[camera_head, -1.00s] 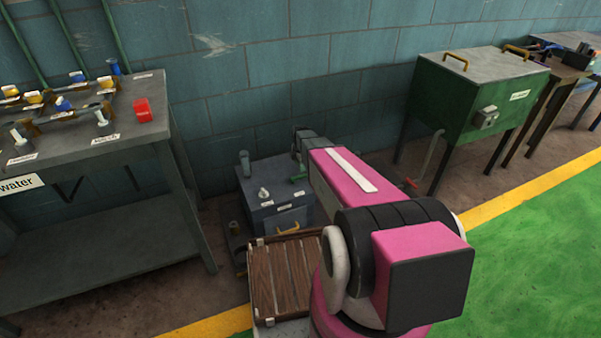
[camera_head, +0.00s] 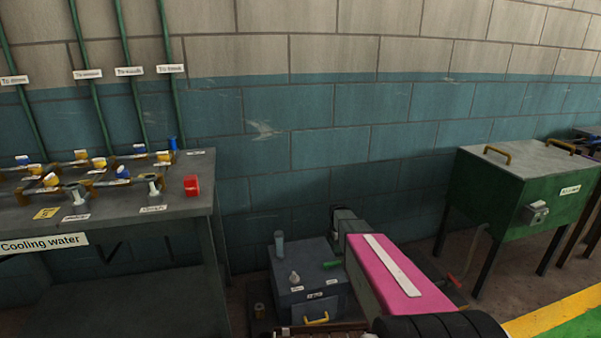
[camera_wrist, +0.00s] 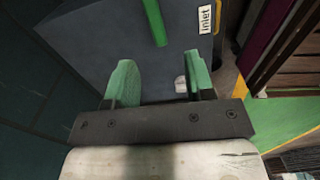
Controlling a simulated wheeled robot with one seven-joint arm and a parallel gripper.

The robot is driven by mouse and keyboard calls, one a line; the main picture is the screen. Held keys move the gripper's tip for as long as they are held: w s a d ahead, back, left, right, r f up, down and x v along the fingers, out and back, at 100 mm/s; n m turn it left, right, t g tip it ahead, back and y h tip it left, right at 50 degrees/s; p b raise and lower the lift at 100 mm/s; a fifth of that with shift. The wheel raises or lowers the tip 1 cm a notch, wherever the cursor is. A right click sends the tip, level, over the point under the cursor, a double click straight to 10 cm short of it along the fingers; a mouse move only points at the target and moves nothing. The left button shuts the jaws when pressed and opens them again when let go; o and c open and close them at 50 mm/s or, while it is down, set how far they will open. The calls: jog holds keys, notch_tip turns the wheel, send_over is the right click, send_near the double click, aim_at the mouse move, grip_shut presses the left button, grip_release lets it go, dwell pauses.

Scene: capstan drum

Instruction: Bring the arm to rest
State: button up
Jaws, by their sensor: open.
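My arm, with its pink link (camera_head: 395,277), reaches away from me toward the wall, its end beside a grey box (camera_head: 310,293) on the floor. In the wrist view my gripper (camera_wrist: 160,66) is open, its two green fingers apart with nothing held between them. The box (camera_wrist: 95,40) lies beyond the fingers, with a green bar and an "Inlet" label (camera_wrist: 206,18) on it. I cannot tell whether the fingers touch the box. In the head view the fingers are not clearly visible; a small green part (camera_head: 331,264) shows by the arm's end.
A grey bench (camera_head: 110,212) with valves and a red block (camera_head: 192,186) stands at left. A green tank on legs (camera_head: 525,195) stands at right. The tiled wall (camera_head: 380,115) closes the back. A yellow floor line (camera_head: 555,311) borders green floor at lower right.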

jog(key=s+a+r+m, duration=0.1)
jog(key=s+r+m, duration=0.4)
jog(key=s+m, duration=0.4)
jog(key=s+a+r+m, duration=0.1)
jog(key=s+r+m, duration=0.5)
jog(key=s+m, duration=0.4)
jog(key=s, duration=0.5)
jog(key=shift+s+a+r, duration=0.15)
jog(key=shift+a+r, duration=0.1)
jog(key=shift+a, duration=0.15)
